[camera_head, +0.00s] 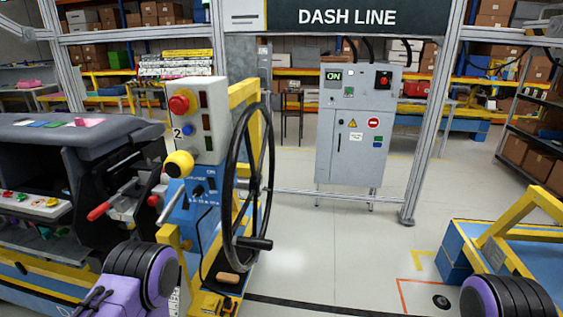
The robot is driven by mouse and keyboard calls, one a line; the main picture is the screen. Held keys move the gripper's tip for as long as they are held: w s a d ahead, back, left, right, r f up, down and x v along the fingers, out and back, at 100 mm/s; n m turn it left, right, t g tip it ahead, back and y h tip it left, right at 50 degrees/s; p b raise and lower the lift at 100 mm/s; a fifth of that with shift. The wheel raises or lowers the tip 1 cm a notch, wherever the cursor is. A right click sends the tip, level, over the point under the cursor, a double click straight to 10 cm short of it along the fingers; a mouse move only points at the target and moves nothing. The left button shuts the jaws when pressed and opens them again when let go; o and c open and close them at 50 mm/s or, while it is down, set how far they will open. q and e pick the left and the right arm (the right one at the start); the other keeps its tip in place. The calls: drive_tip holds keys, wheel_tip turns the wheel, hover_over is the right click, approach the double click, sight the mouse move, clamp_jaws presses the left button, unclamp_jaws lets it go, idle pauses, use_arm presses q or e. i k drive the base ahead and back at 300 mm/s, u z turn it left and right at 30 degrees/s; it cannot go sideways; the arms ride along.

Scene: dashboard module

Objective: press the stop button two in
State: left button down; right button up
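The stop button two is a red mushroom button (179,104) on a yellow ring. It sits at the upper left of the front of a grey control box (203,147) labelled "2", left of the centre of the head view. The red cap stands out from the box, and I cannot tell how far in it is. A blue button (187,130) is lower on the same box. Of my two arms, only purple and black links show at the bottom left and bottom right. I cannot make out either gripper, and nothing touches the red button.
A large black handwheel (234,192) stands just right of the box. A yellow ball knob (179,164) projects below the box. The dashboard module (78,160) is at the left. A grey cabinet (355,130) reading "ON" stands behind open floor. A blue-yellow stand (515,235) is at the right.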

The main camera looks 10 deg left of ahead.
sight(176, 104)
drive_tip(key=u, duration=1.25)
